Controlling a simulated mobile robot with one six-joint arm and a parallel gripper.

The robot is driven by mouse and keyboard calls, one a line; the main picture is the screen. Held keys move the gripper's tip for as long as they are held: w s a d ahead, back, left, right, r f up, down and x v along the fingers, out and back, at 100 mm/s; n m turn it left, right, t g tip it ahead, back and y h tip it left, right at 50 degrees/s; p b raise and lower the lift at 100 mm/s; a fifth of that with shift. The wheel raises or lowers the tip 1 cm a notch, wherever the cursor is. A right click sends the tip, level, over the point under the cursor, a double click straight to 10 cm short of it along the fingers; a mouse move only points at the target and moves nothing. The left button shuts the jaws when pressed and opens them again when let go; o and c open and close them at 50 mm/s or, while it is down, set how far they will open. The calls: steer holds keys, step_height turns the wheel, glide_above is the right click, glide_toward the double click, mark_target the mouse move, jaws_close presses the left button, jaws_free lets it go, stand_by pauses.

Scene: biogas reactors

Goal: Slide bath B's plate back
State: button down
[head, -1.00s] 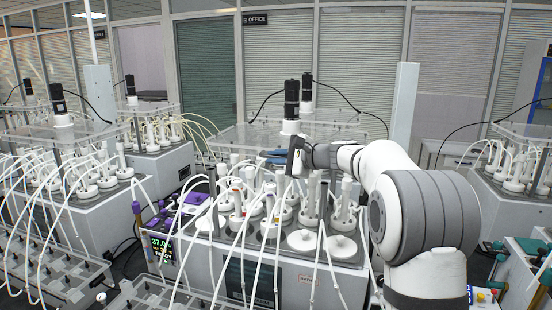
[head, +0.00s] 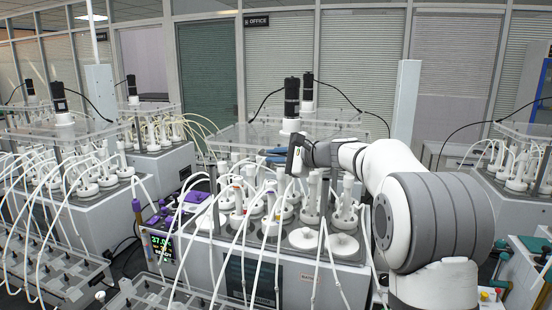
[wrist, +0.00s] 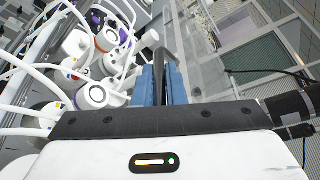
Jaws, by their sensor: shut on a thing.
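The middle bath (head: 330,277) is a white unit with a lit display, and several white bottles stand in its top. I cannot read a letter B on it. A clear plate (head: 235,131) with a black and white motor (head: 291,103) lies over its rear part; the front bottles are uncovered. My gripper (head: 296,156) is near the plate's front edge, above the bottles. In the wrist view, its blue fingers (wrist: 160,75) are shut around a dark grey bar-like handle (wrist: 149,40) beside the clear plate (wrist: 198,72). The fingers hide part of the handle.
White tubes (head: 265,235) arch over the front of the bath. Similar baths stand at left (head: 75,205) and right (head: 510,195). A pale upright post (head: 405,105) stands behind my arm. Glass office partitions close off the back.

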steer(key=c, duration=1.5)
jaws_free()
steer(key=b+v, duration=0.2)
steer(key=v, duration=0.5)
steer(key=shift+s+d, duration=0.2)
steer(key=shift+d, duration=0.1)
